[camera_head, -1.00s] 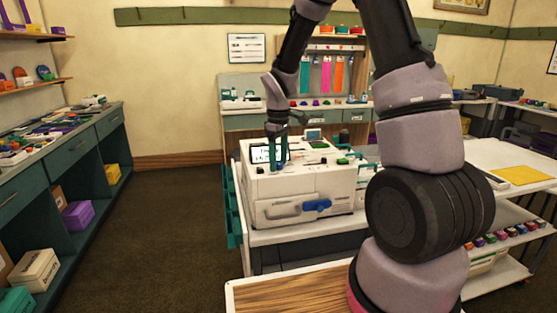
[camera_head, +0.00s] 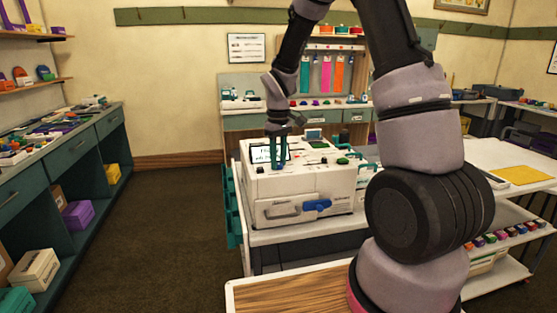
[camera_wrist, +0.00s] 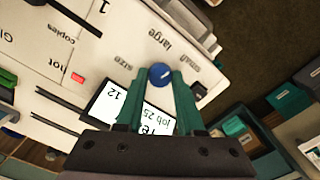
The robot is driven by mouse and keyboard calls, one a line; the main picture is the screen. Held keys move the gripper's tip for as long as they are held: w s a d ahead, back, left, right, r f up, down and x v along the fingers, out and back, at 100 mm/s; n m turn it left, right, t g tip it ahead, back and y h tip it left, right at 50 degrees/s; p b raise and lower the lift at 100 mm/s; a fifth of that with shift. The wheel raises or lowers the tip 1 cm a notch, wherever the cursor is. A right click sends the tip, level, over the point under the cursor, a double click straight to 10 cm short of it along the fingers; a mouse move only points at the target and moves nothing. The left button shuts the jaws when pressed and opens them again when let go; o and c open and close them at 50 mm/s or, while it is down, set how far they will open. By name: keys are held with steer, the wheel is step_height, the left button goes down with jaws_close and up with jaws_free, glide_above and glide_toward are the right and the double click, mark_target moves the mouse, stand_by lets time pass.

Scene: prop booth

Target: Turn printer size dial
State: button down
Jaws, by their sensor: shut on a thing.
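The white printer (camera_head: 335,187) stands on a white-topped cart in the head view. Its blue size dial (camera_wrist: 160,75) shows in the wrist view, beside the printed words "size", "small" and "large". My gripper (camera_wrist: 160,78) reaches down over the printer top, with its two teal fingers shut on the dial from both sides. In the head view my gripper (camera_head: 278,166) covers the dial and part of the lit screen (camera_head: 261,153). The screen also shows in the wrist view (camera_wrist: 158,120), partly behind the fingers, with "job 25" readable.
A blue handle (camera_head: 317,205) is on the printer's front. A green button (camera_head: 343,161) and a small second display (camera_head: 314,135) sit on its top. Teal trays (camera_head: 232,205) stick out at the cart's left. Open floor (camera_head: 160,220) lies left of the cart.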

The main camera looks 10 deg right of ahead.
mark_target(279, 163)
steer(key=m, duration=0.6)
steer(key=shift+m, duration=0.4)
stand_by(0.3)
steer(key=c, duration=0.5)
jaws_free()
steer(key=shift+r, duration=0.15)
step_height(279, 163, up, 11)
steer(key=shift+f, duration=0.2)
steer(key=shift+r, duration=0.1)
